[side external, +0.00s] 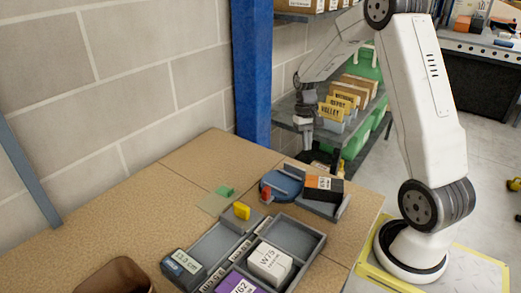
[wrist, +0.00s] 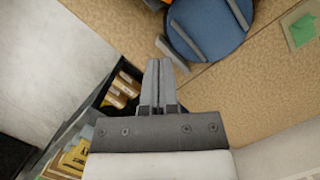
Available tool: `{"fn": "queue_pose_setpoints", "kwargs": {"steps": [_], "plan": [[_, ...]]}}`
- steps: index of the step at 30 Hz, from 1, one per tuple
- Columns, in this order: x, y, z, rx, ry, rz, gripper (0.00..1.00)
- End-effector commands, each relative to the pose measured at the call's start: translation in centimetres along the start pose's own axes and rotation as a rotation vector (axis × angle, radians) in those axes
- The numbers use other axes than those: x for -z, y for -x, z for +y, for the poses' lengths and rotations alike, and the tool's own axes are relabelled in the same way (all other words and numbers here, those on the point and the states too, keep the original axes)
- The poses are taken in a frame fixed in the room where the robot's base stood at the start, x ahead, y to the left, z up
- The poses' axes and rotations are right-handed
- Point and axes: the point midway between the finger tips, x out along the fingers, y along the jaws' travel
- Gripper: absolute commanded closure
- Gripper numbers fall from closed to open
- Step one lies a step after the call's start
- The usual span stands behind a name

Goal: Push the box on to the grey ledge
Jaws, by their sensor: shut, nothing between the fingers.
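The box (side external: 324,184), orange on top with a white label and black on its side, sits at the back right of the table. It rests at the grey ledge (side external: 318,206), beside the blue round disc (side external: 276,180); how much of it is on the ledge I cannot tell. In the wrist view the blue disc (wrist: 208,28) carries grey bars, and only a dark and orange sliver shows at the top edge. My gripper (side external: 309,150) points down behind the box and disc, apart from both. Its fingers (wrist: 157,65) are shut and empty.
A grey tray (side external: 318,240) holds a white box (side external: 270,262). A yellow block (side external: 242,211), a red piece (side external: 265,193) and a green block (side external: 224,190) on a green mat stand nearby. A blue post (side external: 251,70) and racks with bins (side external: 345,110) are behind.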

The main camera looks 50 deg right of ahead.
Motion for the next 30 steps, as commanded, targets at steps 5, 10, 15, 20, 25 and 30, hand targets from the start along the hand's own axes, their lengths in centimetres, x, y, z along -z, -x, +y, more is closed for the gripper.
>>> {"fn": "queue_pose_setpoints", "kwargs": {"steps": [5, 10, 15, 20, 25, 30], "plan": [[0.3, 0.1, 4.5, 0.082, -0.305, -0.016, 1.0], [0.3, 0.2, 6.8, 0.127, -0.469, -0.028, 1.0], [0.3, 0.2, 7.3, 0.137, -0.509, -0.032, 1.0], [0.3, 0.1, 7.2, 0.137, -0.507, -0.032, 1.0], [0.3, -0.7, 7.1, 0.136, -0.505, -0.034, 1.0], [0.3, -2.4, 6.8, 0.136, -0.504, -0.035, 1.0]]}}
